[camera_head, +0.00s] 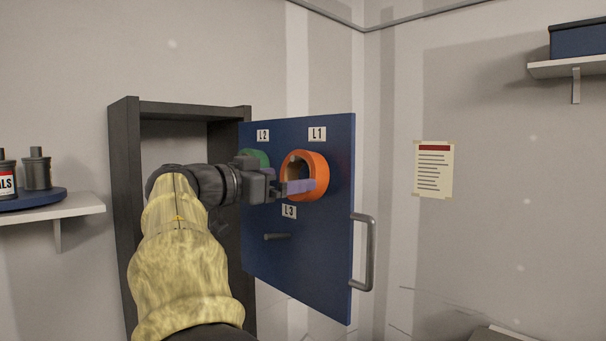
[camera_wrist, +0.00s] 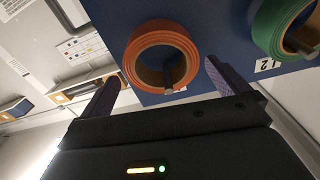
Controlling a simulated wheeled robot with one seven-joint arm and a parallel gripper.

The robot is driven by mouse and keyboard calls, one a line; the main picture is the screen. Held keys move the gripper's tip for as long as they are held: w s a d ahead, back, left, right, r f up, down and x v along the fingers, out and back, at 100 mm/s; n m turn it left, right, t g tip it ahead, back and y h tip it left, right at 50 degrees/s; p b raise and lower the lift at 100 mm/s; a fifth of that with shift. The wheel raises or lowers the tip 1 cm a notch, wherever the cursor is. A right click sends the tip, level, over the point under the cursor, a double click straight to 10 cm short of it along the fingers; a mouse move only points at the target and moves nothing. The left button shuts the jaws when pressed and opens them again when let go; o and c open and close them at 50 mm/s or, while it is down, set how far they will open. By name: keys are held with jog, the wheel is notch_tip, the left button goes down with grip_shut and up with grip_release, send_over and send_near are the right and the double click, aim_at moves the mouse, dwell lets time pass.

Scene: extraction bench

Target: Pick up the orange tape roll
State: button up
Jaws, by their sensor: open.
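The orange tape roll (camera_head: 318,176) hangs on a peg on the blue cabinet door (camera_head: 340,240), just below the L1 label. In the wrist view the orange tape roll (camera_wrist: 136,62) sits ahead of and between my two fingers, with the peg through its hole. My gripper (camera_head: 290,188) is open and empty. In the head view one finger overlaps the lower front of the roll; I cannot tell if it touches. The wrist view shows my gripper (camera_wrist: 158,92) with its fingers apart on either side of the roll.
A green tape roll (camera_wrist: 272,28) hangs beside it by the L2 label, partly hidden by my gripper in the head view. A bare peg (camera_head: 277,237) is under L3. The door has a grey handle (camera_head: 370,252). A dark cabinet frame (camera_head: 125,200) stands behind my arm.

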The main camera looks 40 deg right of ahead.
aim_at(296, 177)
jog(key=d+p, duration=0.1)
jog(key=d, duration=0.1)
jog(key=d+p, duration=0.2)
jog(key=shift+w+r, duration=0.15)
jog(key=shift+r, duration=0.05)
jog(key=shift+d+f, duration=0.1)
jog(key=shift+d, duration=0.2)
jog(key=shift+w+f, duration=0.15)
jog(key=shift+w, duration=0.15)
jog(key=shift+s, duration=0.35)
jog(key=shift+c, duration=0.9)
jog(key=c, duration=0.5)
jog(key=shift+w, duration=0.1)
jog(key=shift+r, duration=0.2)
